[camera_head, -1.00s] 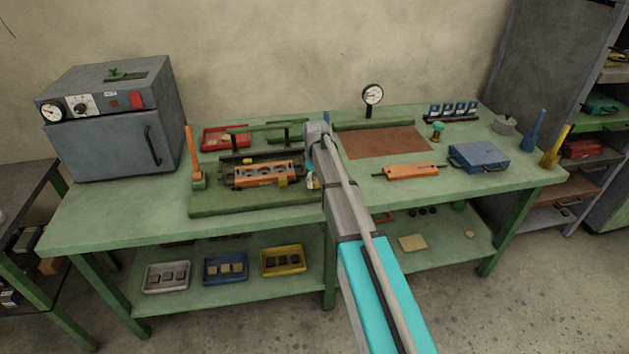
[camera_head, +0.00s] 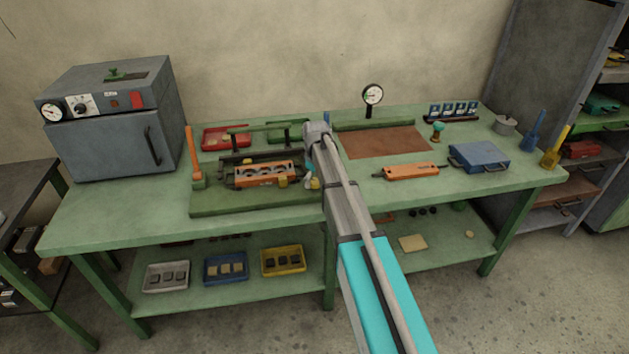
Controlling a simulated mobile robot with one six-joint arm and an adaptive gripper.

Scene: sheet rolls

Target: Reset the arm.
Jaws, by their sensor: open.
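My arm, grey with a cyan lower link, reaches from the bottom of the view over the middle of the green workbench (camera_head: 90,225). Its end points down just right of the green fixture base (camera_head: 235,205). My gripper (camera_head: 311,180) shows only in part at the left edge of the arm, small and mostly hidden behind the wrist. It is open, and I see nothing held in it. An orange block with round openings (camera_head: 262,174) sits in the fixture to its left, apart from it as far as I can see.
A grey oven (camera_head: 105,140) stands at the left end. An orange upright lever (camera_head: 194,155) and red tray (camera_head: 226,137) are left of the arm. Right are a brown mat (camera_head: 385,142), dial gauge (camera_head: 372,95), orange bar (camera_head: 411,171) and blue case (camera_head: 479,156).

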